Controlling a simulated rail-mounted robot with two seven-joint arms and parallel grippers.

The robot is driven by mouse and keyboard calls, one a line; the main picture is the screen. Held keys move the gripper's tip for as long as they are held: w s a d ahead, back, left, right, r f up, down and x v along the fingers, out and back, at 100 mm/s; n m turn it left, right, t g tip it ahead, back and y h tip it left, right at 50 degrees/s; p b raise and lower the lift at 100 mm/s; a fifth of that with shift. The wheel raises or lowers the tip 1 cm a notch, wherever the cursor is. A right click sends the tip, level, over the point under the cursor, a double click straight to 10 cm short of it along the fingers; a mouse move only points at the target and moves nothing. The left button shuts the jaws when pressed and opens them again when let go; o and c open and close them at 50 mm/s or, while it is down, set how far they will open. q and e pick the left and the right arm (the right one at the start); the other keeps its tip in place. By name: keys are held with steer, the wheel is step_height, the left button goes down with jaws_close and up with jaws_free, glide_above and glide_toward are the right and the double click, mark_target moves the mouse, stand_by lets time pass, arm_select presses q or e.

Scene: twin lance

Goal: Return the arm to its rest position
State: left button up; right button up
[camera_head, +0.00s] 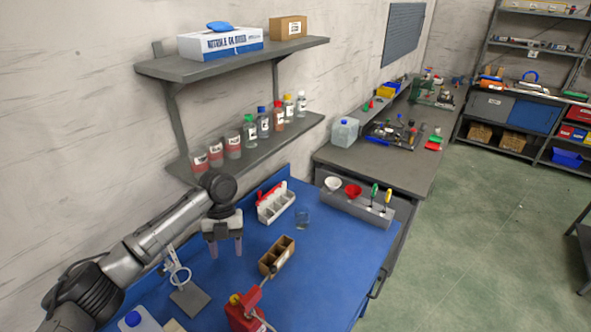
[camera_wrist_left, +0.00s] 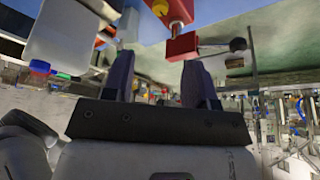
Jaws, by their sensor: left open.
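My left arm (camera_head: 155,235) reaches in from the lower left over the blue bench (camera_head: 340,260). Its left gripper (camera_head: 226,249) points down above the bench, its two fingers apart with nothing between them. In the left wrist view the same gripper (camera_wrist_left: 157,78) also shows two separated dark fingers. A red device (camera_wrist_left: 180,45) shows beyond the fingers there, apart from them. My right arm and gripper are not in view.
A ring stand (camera_head: 190,299) is near the arm. A brown divided box (camera_head: 277,258), red lever device (camera_head: 243,314), white rack (camera_head: 275,203), glass beaker (camera_head: 303,219) and grey tool holder (camera_head: 345,203) stand around. A bottle shelf (camera_head: 265,145) is behind. The bench's right front is clear.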

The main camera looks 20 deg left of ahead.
arm_select(q)
steer(key=s+d+f+n+p, duration=0.1)
steer(key=s+d+n+p, duration=0.2)
steer(key=s+n+p, duration=0.4)
steer(key=s+d+f+n+p, duration=0.2)
steer(key=s+d+n+p, duration=0.3)
steer(key=n, duration=0.4)
steer(key=s+d+f+n+t+b, duration=0.3)
steer(key=s+f+n+b, duration=0.15)
steer(key=s+f, duration=0.4)
steer(key=s+d+f+n+t+b, duration=0.3)
steer(key=s+d+f+n+b, duration=0.15)
steer(key=s+f, duration=0.35)
steer(key=s+a+r+n+t+y+b, duration=0.1)
steer(key=s+a+n+y+b, duration=0.15)
steer(key=s, duration=0.35)
step_height(320, 180, up, 21)
steer(key=p, duration=2)
steer(key=shift+w+a, duration=0.2)
steer(key=shift+a, duration=0.05)
